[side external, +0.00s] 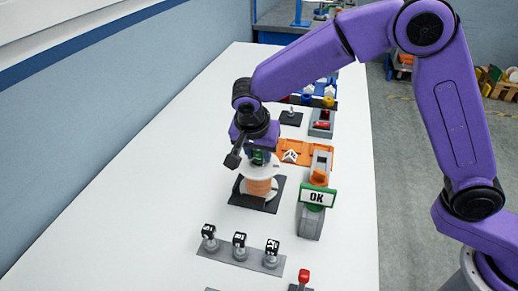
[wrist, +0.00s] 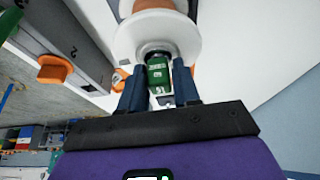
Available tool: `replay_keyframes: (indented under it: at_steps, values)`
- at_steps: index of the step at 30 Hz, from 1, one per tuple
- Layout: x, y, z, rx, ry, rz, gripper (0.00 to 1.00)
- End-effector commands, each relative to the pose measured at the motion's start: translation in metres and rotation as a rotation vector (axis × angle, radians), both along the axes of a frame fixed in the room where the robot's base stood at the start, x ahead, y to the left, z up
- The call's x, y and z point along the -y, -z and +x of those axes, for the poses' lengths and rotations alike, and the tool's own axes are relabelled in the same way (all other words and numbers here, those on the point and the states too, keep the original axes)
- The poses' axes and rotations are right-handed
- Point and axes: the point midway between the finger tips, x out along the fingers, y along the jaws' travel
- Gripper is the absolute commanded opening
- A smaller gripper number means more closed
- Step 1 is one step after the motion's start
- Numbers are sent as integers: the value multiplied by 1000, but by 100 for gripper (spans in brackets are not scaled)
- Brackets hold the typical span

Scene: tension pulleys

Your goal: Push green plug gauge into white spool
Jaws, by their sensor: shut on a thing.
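The white spool (wrist: 185,40) with an orange winding (side external: 258,187) stands upright on a black base plate (side external: 238,199). My gripper (wrist: 160,80) is directly over the spool, with its two dark blue fingers on either side of the green plug gauge (wrist: 157,73). The fingers are shut on the gauge. The gauge is in line with the spool's centre hole, and its far end meets the dark opening there. How deep it sits inside is hidden. In the side view the green gauge (side external: 258,157) shows just above the spool's top flange.
A grey stand with a green-framed OK sign (side external: 318,197) is close to the right of the spool. An orange fixture (side external: 306,152) lies behind it. Several black-topped gauges on a grey rack (side external: 239,254) stand in front. The white table is clear to the left.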

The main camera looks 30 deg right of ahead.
Motion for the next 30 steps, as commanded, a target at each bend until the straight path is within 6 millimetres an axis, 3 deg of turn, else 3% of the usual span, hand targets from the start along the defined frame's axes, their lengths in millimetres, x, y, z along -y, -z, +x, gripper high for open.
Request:
replay_keyframes:
  at_steps: [12,13,15,16,25,30]
  values:
    - [0,3,0,-4,2,-1,0]
    - [1,3,0,-4,2,-1,35]
    - [1,3,0,-4,2,-1,57]
    - [1,3,0,-4,2,-1,61]
    - [-1,-1,-1,-1,0,0,61]
    - [-6,-19,-5,2,1,2,61]
